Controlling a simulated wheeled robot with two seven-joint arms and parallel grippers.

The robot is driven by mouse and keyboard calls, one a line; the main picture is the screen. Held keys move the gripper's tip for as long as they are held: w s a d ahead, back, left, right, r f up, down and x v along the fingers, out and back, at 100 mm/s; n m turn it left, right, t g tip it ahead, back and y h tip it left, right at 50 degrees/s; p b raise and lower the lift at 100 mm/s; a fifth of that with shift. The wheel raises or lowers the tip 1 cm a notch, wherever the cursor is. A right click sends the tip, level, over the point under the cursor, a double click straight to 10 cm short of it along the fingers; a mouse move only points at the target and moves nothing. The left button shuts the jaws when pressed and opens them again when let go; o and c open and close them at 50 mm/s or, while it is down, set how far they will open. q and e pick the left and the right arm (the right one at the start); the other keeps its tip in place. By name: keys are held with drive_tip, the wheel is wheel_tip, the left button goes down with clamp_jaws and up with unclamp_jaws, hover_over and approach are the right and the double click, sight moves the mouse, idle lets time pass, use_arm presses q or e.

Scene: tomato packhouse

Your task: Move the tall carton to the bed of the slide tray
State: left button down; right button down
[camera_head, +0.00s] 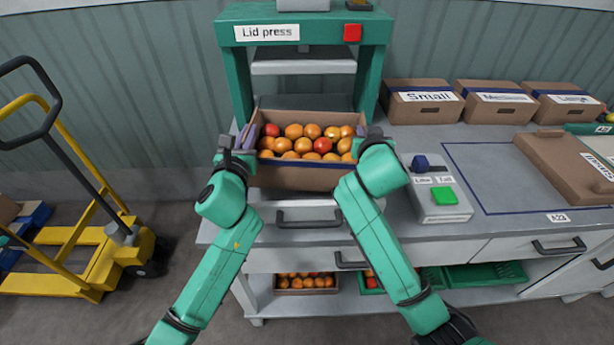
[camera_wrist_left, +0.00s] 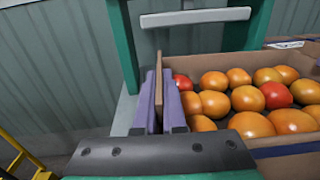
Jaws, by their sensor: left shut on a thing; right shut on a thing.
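The brown tall carton (camera_head: 300,179), full of orange and red tomatoes, is between my two grippers in front of the lid press (camera_head: 236,75). My left gripper (camera_head: 245,138) is shut on its left wall; the left wrist view shows the purple fingers (camera_wrist_left: 160,104) on both sides of the carton's cardboard wall (camera_wrist_left: 158,85). My right gripper (camera_head: 362,135) is shut at its right wall, its fingertips partly hidden. The slide tray (camera_head: 285,212), with a dark handle, shows below the carton. Its bed is mostly hidden, and I cannot tell whether the carton touches it.
A control box (camera_head: 437,203) with a green button stands right of the carton. A blue-outlined bare area (camera_head: 480,165) lies beyond it, with a flat brown carton piece (camera_head: 570,168) at right. Labelled boxes (camera_head: 420,110) line the back. A yellow pallet truck (camera_head: 90,262) stands left.

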use_arm(q)
drive_tip(key=shift+a+r, duration=0.1)
drive_tip(key=shift+a, duration=0.1)
use_arm(e)
drive_tip(key=shift+r, duration=0.2)
